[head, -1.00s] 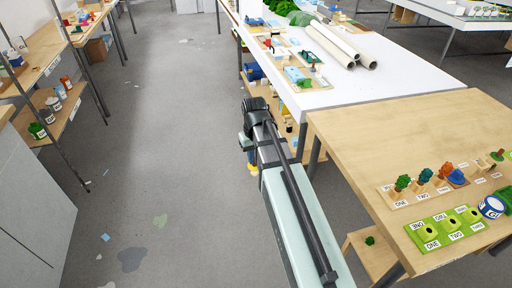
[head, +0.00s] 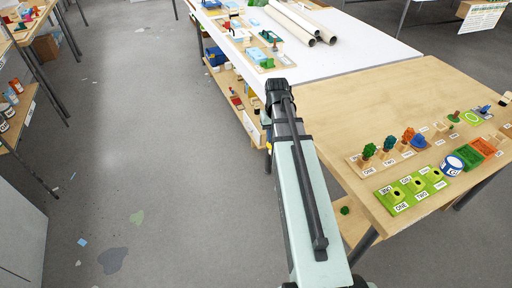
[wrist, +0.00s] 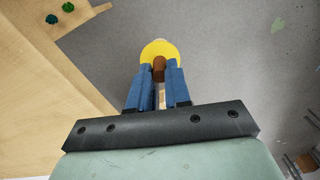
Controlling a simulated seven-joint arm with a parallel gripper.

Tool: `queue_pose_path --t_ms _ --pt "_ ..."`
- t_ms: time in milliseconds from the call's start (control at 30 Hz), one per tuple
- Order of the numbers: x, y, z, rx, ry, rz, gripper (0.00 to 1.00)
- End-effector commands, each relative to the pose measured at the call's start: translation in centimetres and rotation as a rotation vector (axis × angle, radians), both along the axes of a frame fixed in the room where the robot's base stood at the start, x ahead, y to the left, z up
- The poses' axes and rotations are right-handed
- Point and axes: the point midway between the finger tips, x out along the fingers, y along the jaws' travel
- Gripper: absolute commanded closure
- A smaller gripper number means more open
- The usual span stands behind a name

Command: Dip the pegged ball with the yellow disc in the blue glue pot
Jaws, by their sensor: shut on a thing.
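In the wrist view my gripper (wrist: 156,90) has blue fingers shut on a brown peg (wrist: 158,70) with a yellow disc (wrist: 160,50) at its far end. The ball of this piece is hidden or cannot be told apart. The piece is held over the floor, beside the wooden table edge. In the head view a yellow bit (head: 269,147) shows beside my arm; the fingers are mostly hidden there. A blue and white pot (head: 453,166) stands on the wooden table at the right, well apart from my gripper. Whether it holds glue cannot be seen.
The table's left half is clear. A white table (head: 360,55) with tubes stands behind.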

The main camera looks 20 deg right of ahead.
Motion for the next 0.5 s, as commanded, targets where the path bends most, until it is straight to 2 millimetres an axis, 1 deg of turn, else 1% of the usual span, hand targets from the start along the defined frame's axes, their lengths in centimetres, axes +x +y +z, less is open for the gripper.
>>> queue_pose_path --t_ms 33,267,500 --pt "0.3 -1.8 0.7 0.0 -0.002 -0.03 0.99" --pt "-0.3 -8.8 3.4 0.0 -0.002 -0.152 0.99" --pt "-2.0 -16.1 6.4 0.0 -0.001 -0.275 0.99"
